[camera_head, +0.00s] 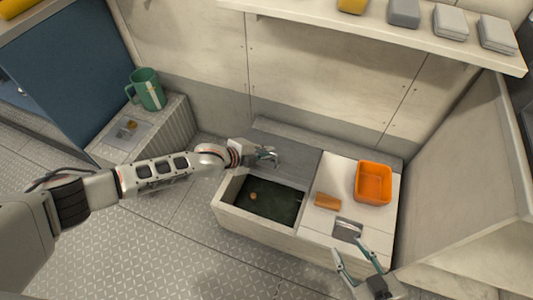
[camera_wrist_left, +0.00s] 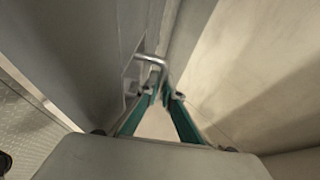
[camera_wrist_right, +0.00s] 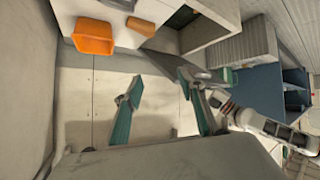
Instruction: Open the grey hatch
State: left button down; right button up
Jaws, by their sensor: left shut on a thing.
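The grey hatch (camera_head: 290,163) stands raised on its back edge above the left half of the pale locker (camera_head: 300,238). The opening beneath it shows a dark green inside (camera_head: 280,203) with a small orange-brown thing in it. My left gripper (camera_head: 268,156) is at the hatch's upper left and is shut on its metal handle (camera_wrist_left: 151,60). The fingers partly hide the handle. My right gripper (camera_head: 358,252) is open and empty, in front of the locker's white right-hand lid (camera_head: 333,175); its spread fingers show in the right wrist view (camera_wrist_right: 158,90).
An orange bin (camera_head: 373,184) and an orange block (camera_head: 327,201) rest on the white lid, near a recessed metal handle (camera_head: 348,229). A green jug (camera_head: 147,90) stands on a side box at left. A shelf (camera_head: 400,40) runs above. Floor at front left is clear.

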jog(key=shift+f, duration=0.1)
jog(key=c, duration=0.9)
jog(key=w+n, duration=0.1)
jog(key=w, duration=0.1)
jog(key=w+f+n, duration=0.1)
jog(key=w, duration=0.1)
jog(key=w+f+n, duration=0.1)
jog(key=w+n, duration=0.1)
jog(key=shift+w+a+g, duration=0.15)
jog(key=shift+a+g, duration=0.15)
jog(key=shift+a, duration=0.05)
grip_shut()
jog(key=w+a+f+n+g, duration=0.2)
jog(key=a+f+n+g, duration=0.15)
jog(key=a+n, duration=0.65)
jog(key=w+a+r+n+h, duration=0.3)
jog(key=a+r+n+h, duration=0.3)
jog(key=a+n, duration=0.55)
jog(key=w+d+f+n+y, duration=0.1)
jog(key=w+d+f+n, duration=0.1)
jog(key=w+d+f, duration=0.2)
jog(key=shift+w, duration=1.9)
